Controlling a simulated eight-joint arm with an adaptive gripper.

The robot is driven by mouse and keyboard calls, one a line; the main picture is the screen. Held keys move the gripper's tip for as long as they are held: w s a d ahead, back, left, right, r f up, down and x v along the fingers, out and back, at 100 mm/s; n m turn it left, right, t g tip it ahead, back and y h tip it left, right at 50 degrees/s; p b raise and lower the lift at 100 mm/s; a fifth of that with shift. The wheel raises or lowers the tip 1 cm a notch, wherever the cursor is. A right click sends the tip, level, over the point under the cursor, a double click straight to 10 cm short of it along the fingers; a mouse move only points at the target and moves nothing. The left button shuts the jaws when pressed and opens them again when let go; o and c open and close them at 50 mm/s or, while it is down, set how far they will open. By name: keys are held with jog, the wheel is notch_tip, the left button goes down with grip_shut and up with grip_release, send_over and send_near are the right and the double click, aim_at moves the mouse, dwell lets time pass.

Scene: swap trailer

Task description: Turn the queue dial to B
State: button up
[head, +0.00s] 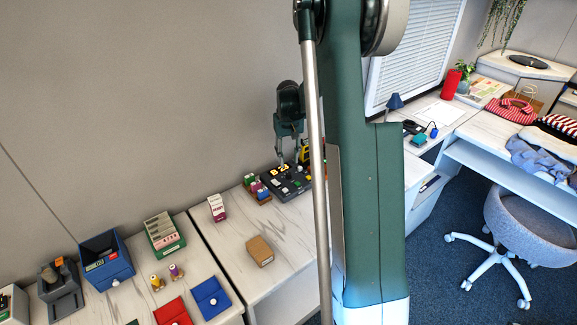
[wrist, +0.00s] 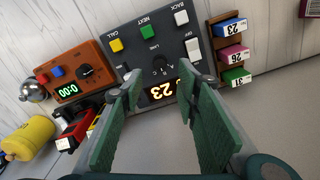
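The queue console (head: 290,182) is a dark panel on the desk, below my gripper (head: 290,155) in the head view. In the wrist view the console (wrist: 127,52) appears upside down, with the queue dial (wrist: 160,66) marked LANE and small letters around it. I cannot tell which letter the dial points to. A lit display (wrist: 160,90) reads 23 and is partly hidden by a finger. My gripper (wrist: 165,100) is open, with its green fingers apart and nothing between them. The fingertips lie over the display side of the console, near the dial.
The console has yellow (wrist: 116,45), green (wrist: 145,32) and white (wrist: 181,18) buttons. An orange timer box (wrist: 75,75) and a bell (wrist: 33,90) stand to one side, a rack of numbered blocks (wrist: 232,53) to the other. A cardboard box (head: 260,250) sits on the desk.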

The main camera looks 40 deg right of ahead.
jog(key=shift+r, duration=2.05)
jog(key=s+a+r+n+t, duration=0.1)
jog(key=s+a+r+t, duration=0.1)
jog(key=s+a+r, duration=0.7)
jog(key=s+a+r+n+t, duration=0.1)
jog(key=s+a+r, duration=0.2)
jog(key=a+r, duration=0.75)
jog(key=s+a+f+n+t, duration=0.1)
jog(key=s+a+f+t, duration=0.1)
jog(key=s+a, duration=0.7)
jog(key=s+a+f+n+t, duration=0.1)
jog(key=s+a+t, duration=0.1)
jog(key=s+a, duration=0.8)
jog(key=shift+s+f+n, duration=0.3)
jog(key=shift+s+f, duration=0.1)
jog(key=shift+s, duration=0.3)
